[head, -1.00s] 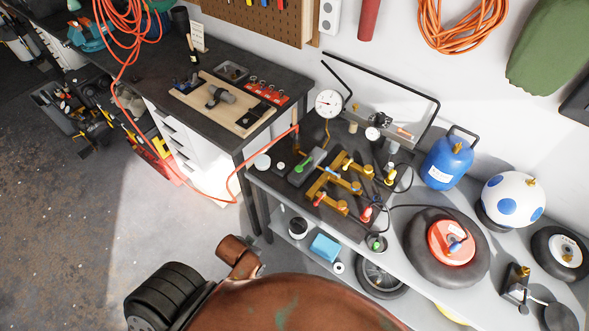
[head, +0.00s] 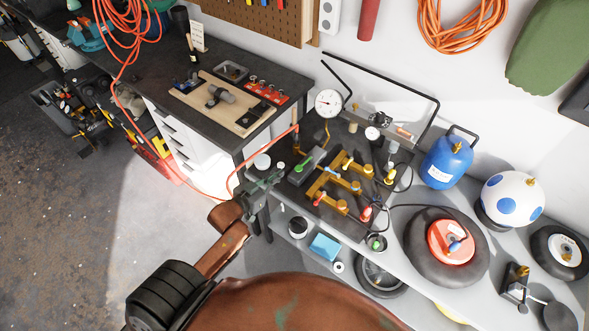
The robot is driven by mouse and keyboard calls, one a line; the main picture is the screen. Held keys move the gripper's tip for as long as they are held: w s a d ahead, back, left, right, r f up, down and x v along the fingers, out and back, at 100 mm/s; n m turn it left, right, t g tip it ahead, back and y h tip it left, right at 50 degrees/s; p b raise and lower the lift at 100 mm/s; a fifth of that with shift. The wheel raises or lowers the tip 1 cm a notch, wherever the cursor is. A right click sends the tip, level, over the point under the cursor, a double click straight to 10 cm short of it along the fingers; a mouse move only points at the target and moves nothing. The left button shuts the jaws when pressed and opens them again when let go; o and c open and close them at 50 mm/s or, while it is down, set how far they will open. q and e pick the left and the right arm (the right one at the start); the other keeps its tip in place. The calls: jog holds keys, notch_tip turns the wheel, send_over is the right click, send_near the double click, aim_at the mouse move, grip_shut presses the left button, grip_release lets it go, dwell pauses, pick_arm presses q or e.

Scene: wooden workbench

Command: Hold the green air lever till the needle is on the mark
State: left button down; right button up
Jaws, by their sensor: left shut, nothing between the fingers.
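The green air lever (head: 303,167) sits on a grey block at the left end of the brass manifold (head: 330,185). The round white gauge (head: 327,102) stands behind it; its needle and mark are too small to read. My left gripper (head: 274,178) is shut and empty, at the shelf's left front edge, left of the green lever and apart from it. My right gripper is not in view.
An orange hose (head: 232,178) runs past the shelf's left end near my gripper. A wheel with a red hub (head: 451,242), a blue tank (head: 446,161) and a spotted ball (head: 513,199) stand to the right.

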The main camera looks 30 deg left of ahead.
pick_arm(q)
send_near(304, 164)
jog(key=w+r, duration=0.1)
jog(key=r, duration=0.1)
jog(key=w+r, duration=0.2)
jog(key=shift+w+a+r, duration=0.1)
jog(key=shift+w+r, duration=0.05)
jog(key=shift+r, duration=0.1)
jog(key=shift+w+f, duration=0.15)
jog(key=shift+f, duration=0.45)
jog(key=shift+w+f, duration=0.2)
jog(key=shift+f, duration=1.35)
jog(key=shift+s, duration=0.1)
